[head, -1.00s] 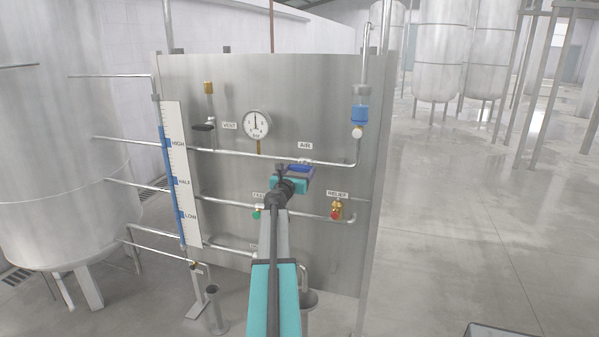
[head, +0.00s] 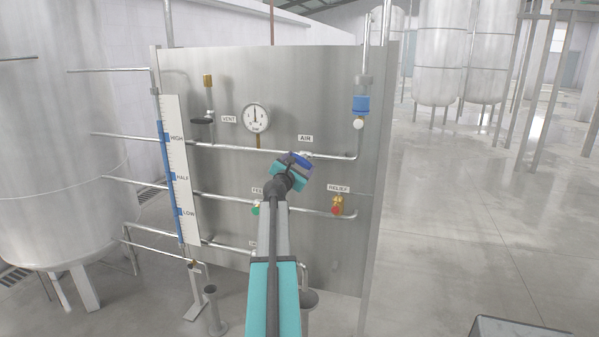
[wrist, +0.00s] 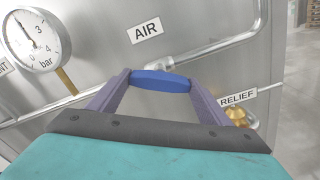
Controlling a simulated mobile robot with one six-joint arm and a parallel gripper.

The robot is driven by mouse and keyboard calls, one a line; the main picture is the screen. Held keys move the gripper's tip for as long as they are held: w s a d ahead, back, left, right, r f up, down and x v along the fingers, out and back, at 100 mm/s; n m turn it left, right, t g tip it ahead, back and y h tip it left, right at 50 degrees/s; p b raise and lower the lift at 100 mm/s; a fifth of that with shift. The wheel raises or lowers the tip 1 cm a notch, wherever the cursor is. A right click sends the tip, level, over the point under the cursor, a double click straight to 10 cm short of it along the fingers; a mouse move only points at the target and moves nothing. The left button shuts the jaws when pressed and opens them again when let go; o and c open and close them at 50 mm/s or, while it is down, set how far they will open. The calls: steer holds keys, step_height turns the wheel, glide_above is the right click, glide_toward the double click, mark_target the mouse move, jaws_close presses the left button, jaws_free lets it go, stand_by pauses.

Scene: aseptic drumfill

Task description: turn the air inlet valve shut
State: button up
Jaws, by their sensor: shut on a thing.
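The air inlet valve's blue handle (wrist: 162,81) is under the AIR label (wrist: 146,28). It also shows in the head view (head: 301,158). My gripper (head: 298,163) is shut on this handle, with a purple finger at each end of it in the wrist view. The handle lies at a slant to the steel air pipe (head: 245,150), partly across its line. The valve body behind the handle is mostly hidden by the handle and my gripper.
A pressure gauge (head: 256,118) and the dark vent handle (head: 202,121) are to the left. The brass relief valve with its red part (head: 338,206) is below right. A blue-capped filter (head: 360,105) stands at the upper right. The open floor (head: 470,220) is clear.

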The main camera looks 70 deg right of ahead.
steer(key=m+b, duration=0.4)
steer(key=b, duration=0.1)
steer(key=m+b, duration=0.2)
steer(key=m, duration=0.1)
steer(key=shift+f+b, duration=0.25)
steer(key=shift+b, duration=0.05)
steer(key=m+b, duration=0.4)
steer(key=shift+b, duration=0.35)
steer(key=shift+r+m+b, duration=0.2)
steer(key=shift+m+b, duration=0.25)
steer(key=shift+m, duration=0.25)
steer(key=o, duration=1)
steer(key=shift+o, duration=0.2)
steer(key=shift+a, duration=0.1)
